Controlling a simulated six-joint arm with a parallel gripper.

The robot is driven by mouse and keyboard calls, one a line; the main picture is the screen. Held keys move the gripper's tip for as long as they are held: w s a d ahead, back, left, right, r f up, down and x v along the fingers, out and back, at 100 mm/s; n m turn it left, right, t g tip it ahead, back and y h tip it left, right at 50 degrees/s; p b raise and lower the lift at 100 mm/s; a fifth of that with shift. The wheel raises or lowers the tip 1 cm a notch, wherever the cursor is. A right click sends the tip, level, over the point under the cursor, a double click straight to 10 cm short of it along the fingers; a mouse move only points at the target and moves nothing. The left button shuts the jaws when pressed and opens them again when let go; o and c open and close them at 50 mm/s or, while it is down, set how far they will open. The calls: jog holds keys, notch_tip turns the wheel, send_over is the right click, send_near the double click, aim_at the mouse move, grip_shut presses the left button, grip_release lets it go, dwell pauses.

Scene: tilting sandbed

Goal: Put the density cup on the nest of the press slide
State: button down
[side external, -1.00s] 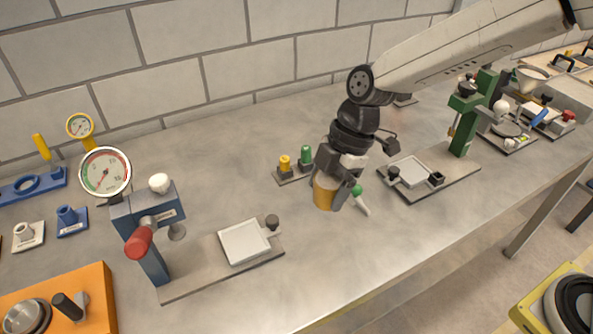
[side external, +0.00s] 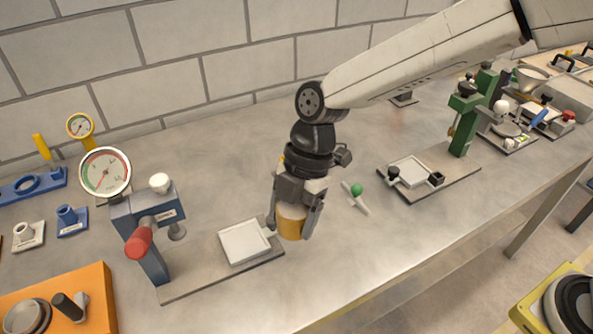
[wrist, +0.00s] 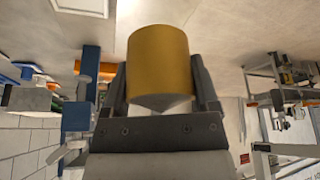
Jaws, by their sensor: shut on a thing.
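The density cup (side external: 291,223) is a tan-yellow cylinder. My gripper (side external: 296,218) is shut on it and holds it upright just right of the blue press's slide. In the wrist view the cup (wrist: 158,68) sits between both fingers. The press slide's nest is a white square tray (side external: 244,242) with a raised rim, and it looks empty. It lies on the grey base plate (side external: 195,286) of the blue press (side external: 150,225). My gripper covers the slide's black knob. I cannot tell exactly how high the cup is above the bench.
The press has a red-ended lever (side external: 139,242) and a round dial gauge (side external: 105,172). A green press (side external: 463,120) with a similar white tray (side external: 409,171) stands to the right. The bench front is clear.

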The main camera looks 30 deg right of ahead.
jog(key=w+a+f, duration=0.3)
jog(key=w+a, duration=0.1)
jog(key=w, duration=0.1)
send_over(238, 246)
jog(key=d, duration=0.2)
jog(key=shift+w+a+f, duration=0.1)
jog(key=shift+a+f, duration=0.05)
jog(key=shift+f, duration=1.15)
jog(key=shift+a+f, duration=0.1)
jog(key=shift+f, duration=1.2)
jog(key=shift+w+a+f, duration=0.15)
jog(key=shift+w+f, duration=0.05)
jog(key=shift+f, duration=1.65)
jog(key=shift+f, duration=0.1)
grip_release()
